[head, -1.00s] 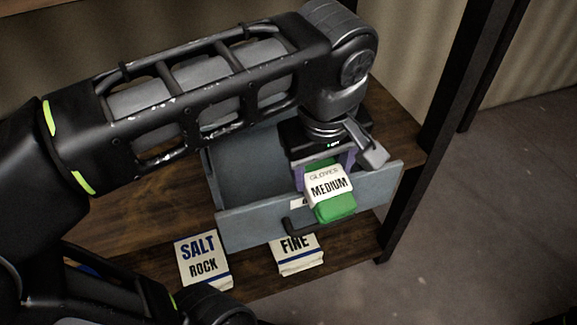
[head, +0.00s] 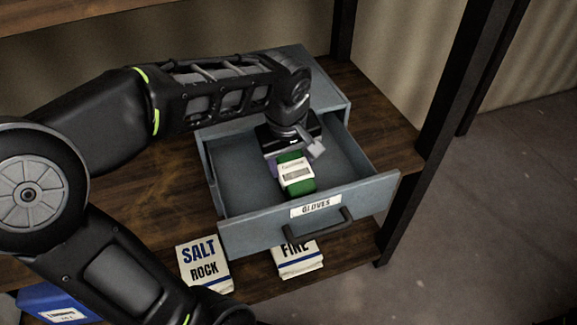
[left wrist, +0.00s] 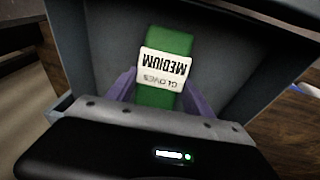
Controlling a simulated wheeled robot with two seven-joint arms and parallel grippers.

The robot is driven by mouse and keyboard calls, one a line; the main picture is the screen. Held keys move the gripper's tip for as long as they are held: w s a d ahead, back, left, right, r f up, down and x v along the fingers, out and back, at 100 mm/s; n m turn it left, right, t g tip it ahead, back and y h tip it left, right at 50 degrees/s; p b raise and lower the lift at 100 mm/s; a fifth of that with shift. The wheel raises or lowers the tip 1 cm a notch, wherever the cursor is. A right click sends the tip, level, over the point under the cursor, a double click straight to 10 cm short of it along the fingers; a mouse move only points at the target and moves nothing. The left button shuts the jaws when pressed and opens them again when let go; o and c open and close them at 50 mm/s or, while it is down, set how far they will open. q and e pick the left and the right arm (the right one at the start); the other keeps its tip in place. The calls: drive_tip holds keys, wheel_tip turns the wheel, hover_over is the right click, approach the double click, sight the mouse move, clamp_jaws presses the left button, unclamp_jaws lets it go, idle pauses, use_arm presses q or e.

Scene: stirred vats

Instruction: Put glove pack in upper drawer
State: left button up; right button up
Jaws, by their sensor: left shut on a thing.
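The green glove pack (head: 296,175) has a white label; in the left wrist view the pack (left wrist: 165,70) reads "GLOVES MEDIUM". My left gripper (head: 284,163) is shut on it and holds it over the open drawer; its purple fingers (left wrist: 160,90) show at both sides of the pack. I cannot tell whether the pack touches the drawer floor. The drawer (head: 250,237) is blue-grey, pulled out, labelled "GLOVES" and has a dark handle. Its visible floor looks empty. My right gripper is not in view.
The drawer's cabinet (head: 335,88) stands on a brown wooden shelf (head: 110,215). Below are a "SALT ROCK" pack (head: 203,262), a "FINE" pack (head: 298,260) and a blue box (head: 55,303). A dark rack post (head: 430,130) stands at the right.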

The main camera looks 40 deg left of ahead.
sight(288, 168)
use_arm(q)
drive_tip(key=shift+a+f, duration=0.1)
drive_tip(key=shift+f, duration=0.4)
drive_tip(key=g+h+p, duration=0.1)
drive_tip(key=w+a+h+p, duration=0.1)
drive_tip(key=p, duration=0.1)
drive_tip(key=shift+a+r+g+p, duration=0.1)
drive_tip(key=shift+r+g+p, duration=0.1)
drive_tip(key=shift+g+p, duration=0.15)
wheel_tip(288, 168, down, 3)
drive_tip(key=shift+r+h, duration=0.15)
drive_tip(key=shift+h, duration=0.35)
drive_tip(key=shift+f, duration=0.3)
drive_tip(key=o, duration=1.4)
